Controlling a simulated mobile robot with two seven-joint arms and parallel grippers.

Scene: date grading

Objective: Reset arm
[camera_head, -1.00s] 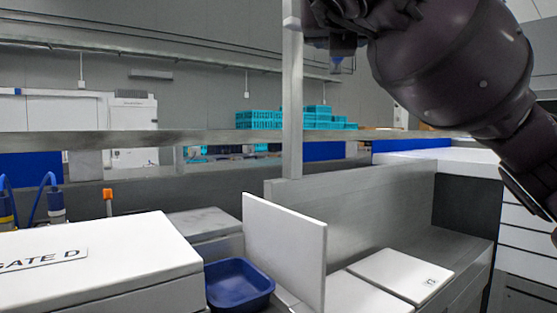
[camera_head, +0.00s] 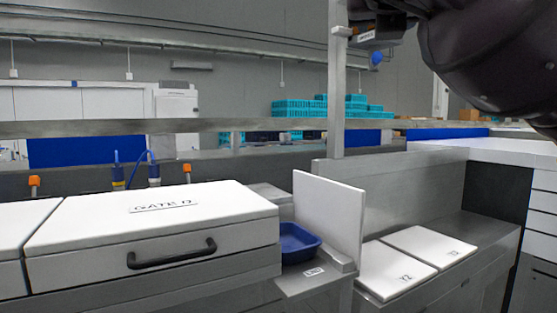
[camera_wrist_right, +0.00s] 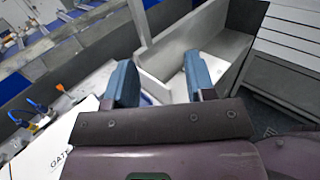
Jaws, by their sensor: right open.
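My right arm (camera_head: 485,50) fills the upper right of the head view; its gripper is outside that view. In the right wrist view my right gripper (camera_wrist_right: 160,84) is open, its two blue-grey fingers wide apart with nothing between them. It hangs above the bench, with the white upright panel and the blue tray partly hidden behind the fingers. My left gripper is in neither view.
A white box labelled GATE D (camera_head: 165,225) with a black handle stands left. A blue tray (camera_head: 298,243) sits beside a white upright panel (camera_head: 330,215). Two white plates (camera_head: 430,245) lie in the metal bay to the right. A metal post (camera_head: 337,90) rises mid-view.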

